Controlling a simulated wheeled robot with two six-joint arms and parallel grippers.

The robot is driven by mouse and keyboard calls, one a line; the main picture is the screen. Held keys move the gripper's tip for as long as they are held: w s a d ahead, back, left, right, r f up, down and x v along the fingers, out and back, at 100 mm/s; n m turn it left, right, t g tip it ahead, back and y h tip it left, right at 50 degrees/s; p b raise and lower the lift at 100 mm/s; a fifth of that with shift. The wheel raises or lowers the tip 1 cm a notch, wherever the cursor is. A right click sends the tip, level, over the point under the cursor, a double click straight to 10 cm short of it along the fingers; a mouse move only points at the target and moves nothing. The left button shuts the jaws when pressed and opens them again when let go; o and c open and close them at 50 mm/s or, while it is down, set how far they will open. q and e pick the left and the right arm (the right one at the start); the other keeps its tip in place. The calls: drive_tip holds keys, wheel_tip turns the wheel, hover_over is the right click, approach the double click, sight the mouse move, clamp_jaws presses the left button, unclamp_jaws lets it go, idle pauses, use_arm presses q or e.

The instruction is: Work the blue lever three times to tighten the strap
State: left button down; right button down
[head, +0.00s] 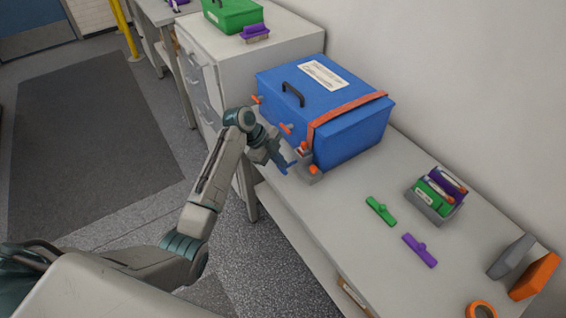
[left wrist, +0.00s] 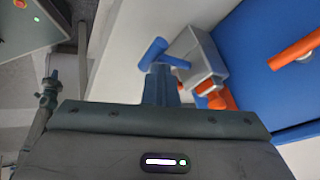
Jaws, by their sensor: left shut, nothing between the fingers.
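The blue lever (head: 285,167) is a short bar with a crosswise handle, sticking out from a grey ratchet block (head: 311,176) at the front of the blue box (head: 335,122). The orange strap (head: 347,107) runs over the box and down to the ratchet. In the left wrist view the lever handle (left wrist: 153,54) lies just past my fingertips, with the grey block (left wrist: 203,58) to its right. My left gripper (head: 273,157) is shut and empty, close to the lever; I cannot tell whether it touches. My right gripper is not in view.
Orange latches (head: 287,129) stick out from the box front. A green clip (head: 381,211), a purple clip (head: 419,250) and a grey bin (head: 434,203) stand on the bench (head: 340,208) to the right. A drawer cabinet (head: 205,85) stands behind on the left.

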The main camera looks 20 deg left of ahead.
use_arm(q)
drive_tip(key=shift+w+d+r+p, duration=0.1)
drive_tip(key=shift+w+r+p, duration=0.05)
drive_tip(key=shift+r+p, duration=0.75)
drive_tip(key=shift+w+d+r+p, duration=0.1)
drive_tip(key=shift+r+p, duration=0.1)
drive_tip(key=shift+r, duration=0.2)
drive_tip(key=shift+w+d+r+p, duration=0.1)
drive_tip(key=shift+r+p, duration=0.05)
drive_tip(key=shift+r, duration=0.2)
drive_tip(key=shift+r, duration=0.1)
drive_tip(key=r+p, duration=0.2)
drive_tip(key=r, duration=0.1)
drive_tip(key=w+r+p, duration=0.1)
drive_tip(key=shift+d+r, duration=0.35)
idle(0.4)
idle(1.3)
